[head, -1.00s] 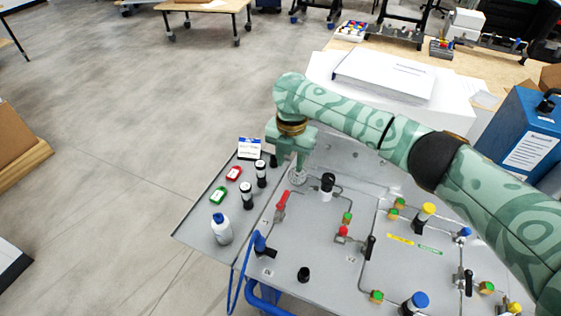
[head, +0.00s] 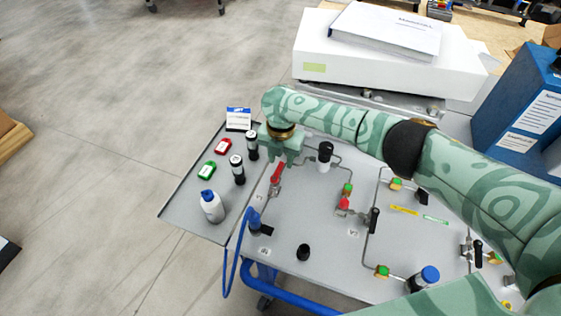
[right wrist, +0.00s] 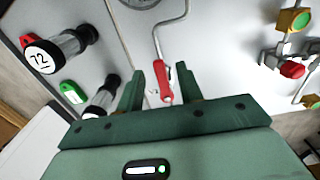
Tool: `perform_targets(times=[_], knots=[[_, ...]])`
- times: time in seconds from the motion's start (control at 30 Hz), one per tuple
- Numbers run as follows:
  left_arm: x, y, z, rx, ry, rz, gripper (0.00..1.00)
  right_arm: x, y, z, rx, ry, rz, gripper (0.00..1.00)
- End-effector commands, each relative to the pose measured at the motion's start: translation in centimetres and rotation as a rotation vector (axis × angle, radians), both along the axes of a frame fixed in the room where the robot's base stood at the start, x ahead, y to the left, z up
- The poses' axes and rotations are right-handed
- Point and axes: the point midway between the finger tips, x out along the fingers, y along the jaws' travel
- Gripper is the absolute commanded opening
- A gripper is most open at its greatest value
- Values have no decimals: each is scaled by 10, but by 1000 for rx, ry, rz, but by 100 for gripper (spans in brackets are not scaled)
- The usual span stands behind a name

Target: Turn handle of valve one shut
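The valve one handle is a red lever (head: 277,172) by the V1 label, toward the left of the grey panel (head: 320,230). My right gripper (head: 284,158) is just above and behind it in the head view, with its fingertips mostly hidden. In the right wrist view the same red handle (right wrist: 168,86) appears close to the fingers of my right gripper (right wrist: 158,82). The fingers look apart, with a gap between them; whether they touch the handle I cannot tell. My left gripper is not in view.
A black-topped valve (head: 325,156) stands right of the handle.

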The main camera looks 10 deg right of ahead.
Motion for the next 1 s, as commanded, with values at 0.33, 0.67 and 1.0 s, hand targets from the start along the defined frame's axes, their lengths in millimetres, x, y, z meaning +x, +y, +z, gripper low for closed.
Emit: perform_targets(times=[0.33,0.67,1.0], knots=[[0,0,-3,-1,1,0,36,0,0,-8,-1,-1,1,36],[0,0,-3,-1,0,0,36,0,0,-8,-1,-1,1,0],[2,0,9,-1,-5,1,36,-3,-3,-5,1,-1,-78,0]])
